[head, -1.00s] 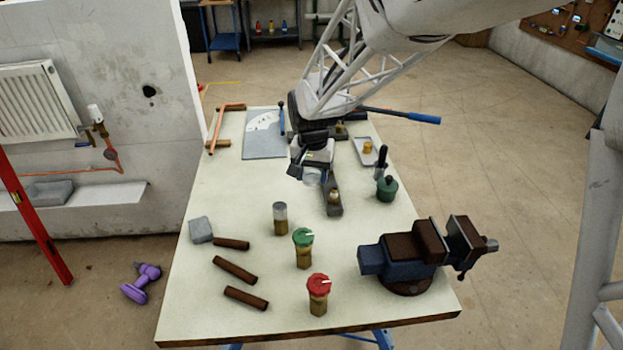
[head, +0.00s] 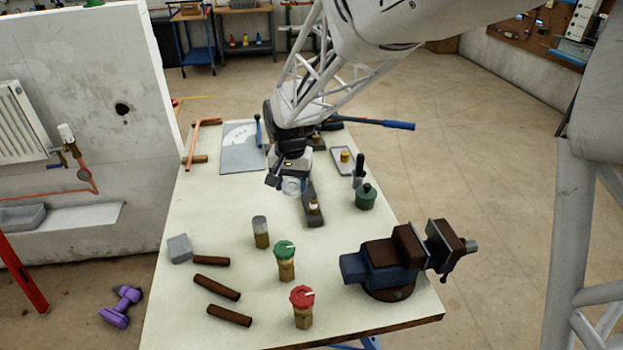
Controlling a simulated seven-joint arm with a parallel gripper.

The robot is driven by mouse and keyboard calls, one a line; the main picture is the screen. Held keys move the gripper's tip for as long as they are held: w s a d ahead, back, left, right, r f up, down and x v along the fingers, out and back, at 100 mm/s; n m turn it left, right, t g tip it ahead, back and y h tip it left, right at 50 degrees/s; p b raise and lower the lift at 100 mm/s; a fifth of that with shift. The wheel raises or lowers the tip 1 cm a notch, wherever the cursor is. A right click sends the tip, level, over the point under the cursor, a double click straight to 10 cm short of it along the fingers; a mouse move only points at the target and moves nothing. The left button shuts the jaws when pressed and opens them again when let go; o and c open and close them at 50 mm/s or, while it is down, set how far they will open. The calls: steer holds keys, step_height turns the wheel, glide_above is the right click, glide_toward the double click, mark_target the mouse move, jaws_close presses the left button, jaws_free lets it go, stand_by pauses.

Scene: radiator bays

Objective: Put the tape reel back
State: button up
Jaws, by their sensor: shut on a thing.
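My gripper (head: 290,181) is over the middle of the workbench (head: 215,215), fingers pointing down. It is shut on a small pale, whitish round thing that looks like the tape reel (head: 292,188). The fingers partly hide the reel, and I cannot tell whether it touches what is below. A long dark holder (head: 315,217) lies on the bench just right of the reel, with a small brass-and-white fitting in it. My gripper and arm hide the holder's far part.
Nearer stand a grey-capped fitting (head: 260,232), a green-topped valve (head: 285,262) and a red-topped valve (head: 302,307). A vise (head: 395,262) is at right. A green pot (head: 366,197) and small tray (head: 342,161) lie beyond. Brown pipe pieces (head: 217,288) and a grey block (head: 179,249) are at left.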

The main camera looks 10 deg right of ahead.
steer(key=s+d+f+m, duration=0.2)
steer(key=d, duration=0.2)
steer(key=s+d+f+m, duration=0.2)
steer(key=d+f+m, duration=0.1)
steer(key=d, duration=0.1)
steer(key=s+d+f+m, duration=0.2)
steer(key=d+m, duration=0.1)
steer(key=d, duration=0.2)
steer(key=shift+s+f, duration=0.2)
steer(key=shift+f, duration=0.1)
steer(key=shift+s+d+f+m, duration=0.3)
steer(key=shift+s+d+m, duration=0.1)
steer(key=shift+d, duration=0.1)
steer(key=shift+w, duration=0.2)
glide_above(338, 200)
steer(key=shift+f, duration=0.7)
steer(key=shift+f, duration=1.8)
steer(key=shift+f, duration=0.1)
steer(key=o, duration=0.4)
steer(key=shift+o, duration=0.2)
